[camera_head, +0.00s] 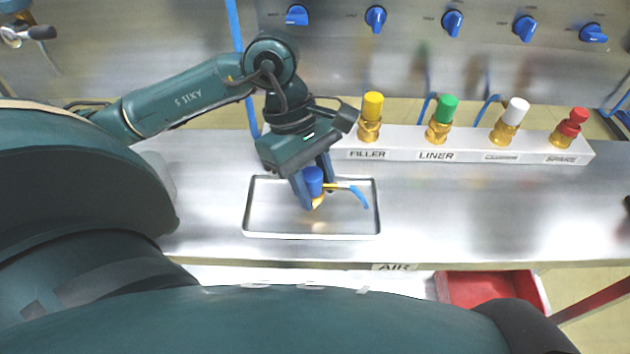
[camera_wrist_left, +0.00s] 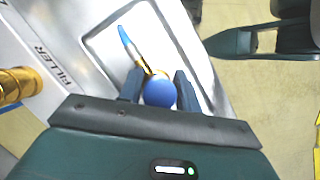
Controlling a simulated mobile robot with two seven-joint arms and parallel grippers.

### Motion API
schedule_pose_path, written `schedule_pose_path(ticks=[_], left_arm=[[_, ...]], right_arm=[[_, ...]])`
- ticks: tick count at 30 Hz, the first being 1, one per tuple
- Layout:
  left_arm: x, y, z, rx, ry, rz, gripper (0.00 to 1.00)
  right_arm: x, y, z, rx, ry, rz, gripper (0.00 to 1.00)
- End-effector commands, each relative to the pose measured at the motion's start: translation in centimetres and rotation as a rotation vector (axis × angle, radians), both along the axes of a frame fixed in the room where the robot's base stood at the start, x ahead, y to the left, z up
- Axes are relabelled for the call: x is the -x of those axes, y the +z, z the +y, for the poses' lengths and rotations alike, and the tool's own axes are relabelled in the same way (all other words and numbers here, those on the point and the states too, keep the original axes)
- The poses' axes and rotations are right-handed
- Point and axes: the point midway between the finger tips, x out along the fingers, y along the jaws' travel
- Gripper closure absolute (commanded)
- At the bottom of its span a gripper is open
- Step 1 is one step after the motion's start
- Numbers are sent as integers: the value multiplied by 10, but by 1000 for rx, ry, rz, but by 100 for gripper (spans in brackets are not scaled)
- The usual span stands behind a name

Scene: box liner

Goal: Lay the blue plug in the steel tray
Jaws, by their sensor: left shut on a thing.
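The blue plug (camera_head: 313,180) has a round blue cap, a brass lower part and a short blue hose stub at its side. My left gripper (camera_head: 315,190) is shut on it, with one finger on each side. The plug is over the steel tray (camera_head: 262,222), within its rim as seen from the head; whether it touches the tray floor I cannot tell. In the left wrist view the blue cap (camera_wrist_left: 160,91) sits between the two fingers, and the tray rim (camera_wrist_left: 97,38) shows beyond it. My right gripper is not in view.
A grey rail (camera_head: 400,154) stands behind and right of the tray, bearing yellow, green, white and red capped brass fittings. A panel with blue knobs (camera_head: 453,22) rises at the back. A red bin (camera_head: 490,288) is below the front edge. The bench right of the tray (camera_head: 480,205) is clear.

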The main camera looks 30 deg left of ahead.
Motion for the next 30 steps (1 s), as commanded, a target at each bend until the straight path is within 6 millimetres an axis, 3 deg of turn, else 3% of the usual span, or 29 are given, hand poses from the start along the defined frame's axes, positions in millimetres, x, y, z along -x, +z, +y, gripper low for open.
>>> schedule_pose_path(ticks=[9, 20, 30], left_arm=[[0, -1, 0, 0, 0, 1, 45], [-1, 6, 1, -1, 0, -1, 45], [-8, 70, 28, -2, 2, -6, 45]], right_arm=[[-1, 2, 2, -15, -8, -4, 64], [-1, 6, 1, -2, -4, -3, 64], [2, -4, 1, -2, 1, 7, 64]])
